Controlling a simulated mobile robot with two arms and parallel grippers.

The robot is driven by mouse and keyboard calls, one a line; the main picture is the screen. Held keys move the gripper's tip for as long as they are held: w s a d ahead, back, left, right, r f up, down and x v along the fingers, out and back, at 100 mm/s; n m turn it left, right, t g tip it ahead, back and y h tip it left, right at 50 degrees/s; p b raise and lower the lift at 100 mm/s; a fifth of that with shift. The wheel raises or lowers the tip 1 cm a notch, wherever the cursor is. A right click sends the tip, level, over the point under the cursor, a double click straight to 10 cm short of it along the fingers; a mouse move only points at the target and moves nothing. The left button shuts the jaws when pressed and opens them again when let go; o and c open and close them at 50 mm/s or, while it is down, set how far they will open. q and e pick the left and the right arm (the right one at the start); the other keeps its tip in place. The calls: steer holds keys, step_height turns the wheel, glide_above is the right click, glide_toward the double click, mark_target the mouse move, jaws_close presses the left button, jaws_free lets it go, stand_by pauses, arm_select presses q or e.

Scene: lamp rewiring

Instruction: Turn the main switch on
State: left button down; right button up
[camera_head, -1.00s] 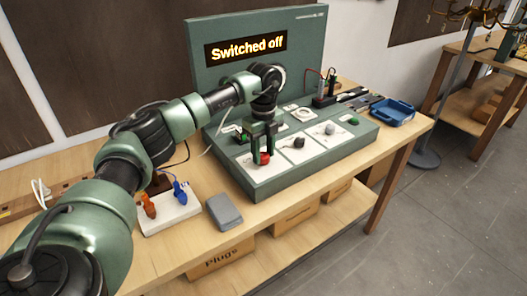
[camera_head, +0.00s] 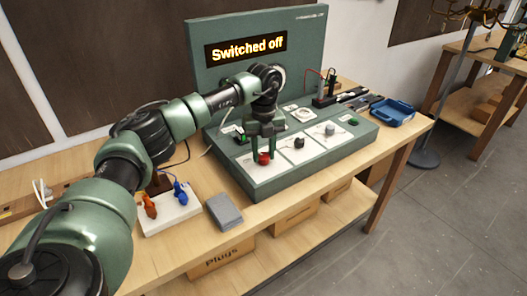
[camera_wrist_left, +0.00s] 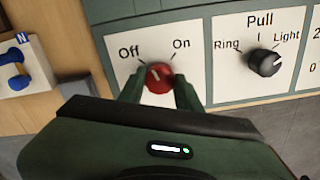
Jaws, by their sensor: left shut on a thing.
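The main switch is a red round knob (camera_head: 264,158) on a white plate at the front left of the green test panel. My left gripper (camera_head: 263,152) points down at it, a finger on each side, shut on it. In the left wrist view the red knob (camera_wrist_left: 159,78) sits between the fingertips, under the printed words Off and On. Its pale mark leans up and left, towards Off. The display (camera_head: 246,48) reads "Switched off". My right gripper is not in view.
A black Ring/Light knob (camera_wrist_left: 265,62) marked Pull is just right of the red one. A grey block (camera_head: 224,211) and a white board with orange and blue plugs (camera_head: 171,212) are on the table at left. A blue tray (camera_head: 392,112) is at far right.

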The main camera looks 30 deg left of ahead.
arm_select(q)
steer(key=m, duration=0.6)
steer(key=shift+r, duration=0.1)
steer(key=m, duration=0.6)
steer(key=shift+m, duration=0.3)
stand_by(0.3)
steer(key=c, duration=1)
jaws_free()
